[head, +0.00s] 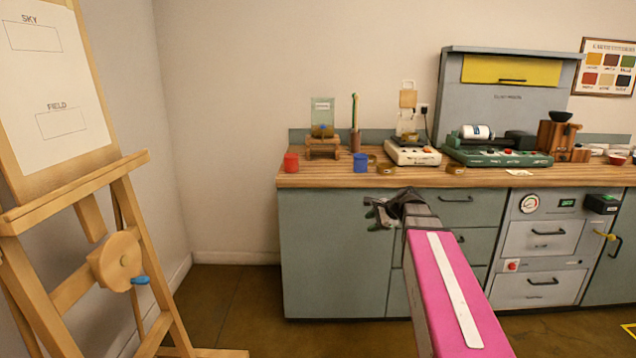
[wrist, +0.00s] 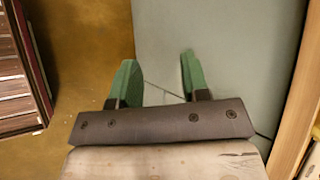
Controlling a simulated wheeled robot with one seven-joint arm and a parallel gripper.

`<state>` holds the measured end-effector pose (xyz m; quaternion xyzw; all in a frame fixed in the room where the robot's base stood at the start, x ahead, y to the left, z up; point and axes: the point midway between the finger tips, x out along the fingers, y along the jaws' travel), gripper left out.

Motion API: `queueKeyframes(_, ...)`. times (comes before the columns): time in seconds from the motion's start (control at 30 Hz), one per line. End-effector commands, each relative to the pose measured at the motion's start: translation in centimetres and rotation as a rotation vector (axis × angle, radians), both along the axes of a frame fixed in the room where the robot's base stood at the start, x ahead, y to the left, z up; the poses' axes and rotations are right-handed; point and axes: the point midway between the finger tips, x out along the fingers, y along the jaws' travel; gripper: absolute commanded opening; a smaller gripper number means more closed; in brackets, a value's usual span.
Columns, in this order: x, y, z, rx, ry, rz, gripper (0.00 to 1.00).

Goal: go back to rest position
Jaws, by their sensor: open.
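My gripper (head: 378,213) is at the end of my pink arm in the head view, in front of the grey-green cabinet (head: 333,253) and a little below the counter top. In the wrist view my gripper (wrist: 158,82) shows two green fingers spread apart with nothing between them. The cabinet front (wrist: 215,40) and the brown floor (wrist: 85,30) show behind the fingers.
A wooden easel (head: 75,198) stands at the left. Floor between easel and cabinet is clear.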

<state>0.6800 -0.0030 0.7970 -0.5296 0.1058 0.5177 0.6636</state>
Motion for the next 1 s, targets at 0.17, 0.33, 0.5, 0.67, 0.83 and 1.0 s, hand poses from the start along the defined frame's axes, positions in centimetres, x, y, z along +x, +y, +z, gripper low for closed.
queueKeyframes(0.17, -5.8, 1.3, -8.4, -0.298, -0.013, 0.274, 0.42)
queueKeyframes(0.33, -11.5, 1.5, -14.9, -0.552, -0.014, 0.590, 0.42)
queueKeyframes(0.5, -16.6, 1.1, -19.5, -0.742, -0.002, 0.909, 0.42)
queueKeyframes(0.67, -19.5, 0.5, -21.7, -0.838, 0.010, 1.115, 0.42)
queueKeyframes(0.83, -20.3, 0.3, -22.4, -0.870, 0.015, 1.193, 0.42)
queueKeyframes(1.0, -20.3, 0.2, -22.4, -0.871, 0.014, 1.194, 0.42)
